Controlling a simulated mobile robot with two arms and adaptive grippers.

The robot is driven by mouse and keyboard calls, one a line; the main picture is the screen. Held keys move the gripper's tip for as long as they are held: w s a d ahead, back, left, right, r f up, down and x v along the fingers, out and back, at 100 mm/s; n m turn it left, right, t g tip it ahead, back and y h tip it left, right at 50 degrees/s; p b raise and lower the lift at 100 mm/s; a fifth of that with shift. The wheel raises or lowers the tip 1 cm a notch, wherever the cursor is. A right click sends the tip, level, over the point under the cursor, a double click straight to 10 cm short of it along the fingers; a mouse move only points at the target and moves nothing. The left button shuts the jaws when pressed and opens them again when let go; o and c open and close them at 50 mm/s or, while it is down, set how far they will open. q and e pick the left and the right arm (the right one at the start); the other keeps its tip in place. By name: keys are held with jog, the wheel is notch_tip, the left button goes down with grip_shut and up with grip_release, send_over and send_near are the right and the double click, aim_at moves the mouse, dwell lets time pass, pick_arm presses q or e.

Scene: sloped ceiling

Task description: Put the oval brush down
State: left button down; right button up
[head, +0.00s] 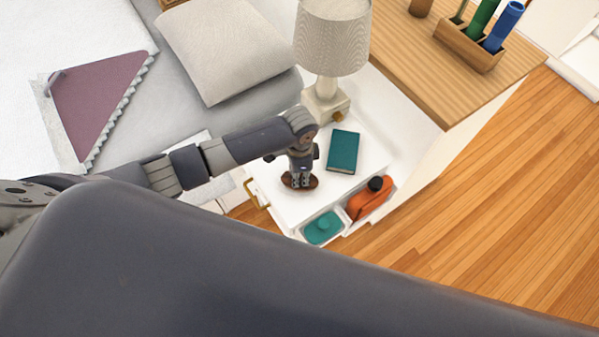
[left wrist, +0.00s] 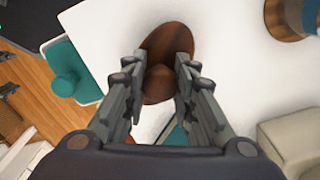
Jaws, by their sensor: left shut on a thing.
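The oval brush (left wrist: 168,42) is dark brown wood with a raised middle grip. In the left wrist view it lies between the fingers of my left gripper (left wrist: 160,72), which are shut on its grip. In the head view the brush (head: 311,184) shows under my left gripper (head: 299,180), over the white top of the nightstand (head: 283,203). I cannot tell whether the brush touches the surface. My right gripper is not in view.
A bed (head: 120,40) is left, a wooden desk (head: 430,60) right.

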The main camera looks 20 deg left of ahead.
pick_arm(q)
jog(key=c, duration=1.3)
grip_release()
notch_tip(320, 180, up, 12)
jog(key=shift+r, duration=0.1)
